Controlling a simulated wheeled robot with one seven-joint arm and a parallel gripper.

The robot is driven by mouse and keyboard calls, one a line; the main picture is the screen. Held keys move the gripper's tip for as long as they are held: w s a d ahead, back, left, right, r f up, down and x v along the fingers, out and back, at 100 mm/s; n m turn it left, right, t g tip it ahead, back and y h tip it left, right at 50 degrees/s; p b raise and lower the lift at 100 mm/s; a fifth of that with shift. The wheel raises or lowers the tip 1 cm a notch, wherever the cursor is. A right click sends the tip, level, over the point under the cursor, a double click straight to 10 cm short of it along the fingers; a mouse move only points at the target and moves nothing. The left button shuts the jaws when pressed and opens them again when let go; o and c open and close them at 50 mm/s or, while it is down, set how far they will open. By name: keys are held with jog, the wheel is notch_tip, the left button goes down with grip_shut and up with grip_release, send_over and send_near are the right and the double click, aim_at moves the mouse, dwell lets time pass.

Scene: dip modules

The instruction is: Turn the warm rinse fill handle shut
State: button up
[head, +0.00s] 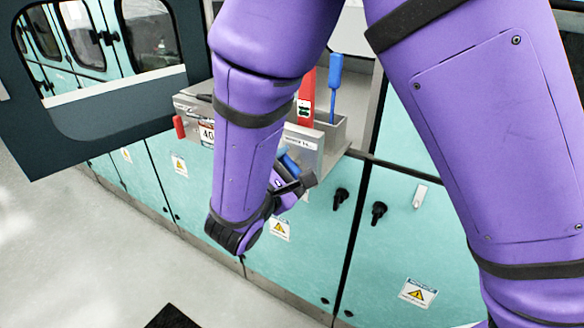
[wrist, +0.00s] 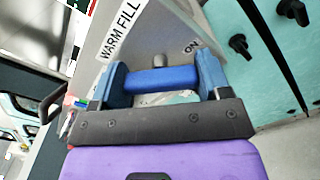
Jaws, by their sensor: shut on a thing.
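The warm fill handle is a bright blue bar (wrist: 162,80), lying crosswise between my fingers in the wrist view. A grey stub shows just behind its middle. It sits on a grey metal panel (wrist: 165,35) marked WARM FILL on the left and ON on the right. My gripper (wrist: 163,74) has one blue-grey finger at each end of the bar and is shut on it. In the head view my gripper (head: 293,178) is at the front of the grey box, mostly hidden by my purple forearm, with a bit of blue showing beside it.
The grey metal box (head: 333,135) holds an upright red tool (head: 306,95) and a blue one (head: 335,85). A small red handle (head: 179,127) is at its left. Black knobs (head: 379,211) stick out from the teal cabinet doors (head: 385,260) below. An open dark-framed door (head: 90,130) stands left.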

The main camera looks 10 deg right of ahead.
jog(key=m, duration=0.4)
jog(key=shift+m, duration=2.8)
jog(key=o, duration=0.9)
jog(key=v, duration=1.1)
jog(key=shift+w, duration=0.1)
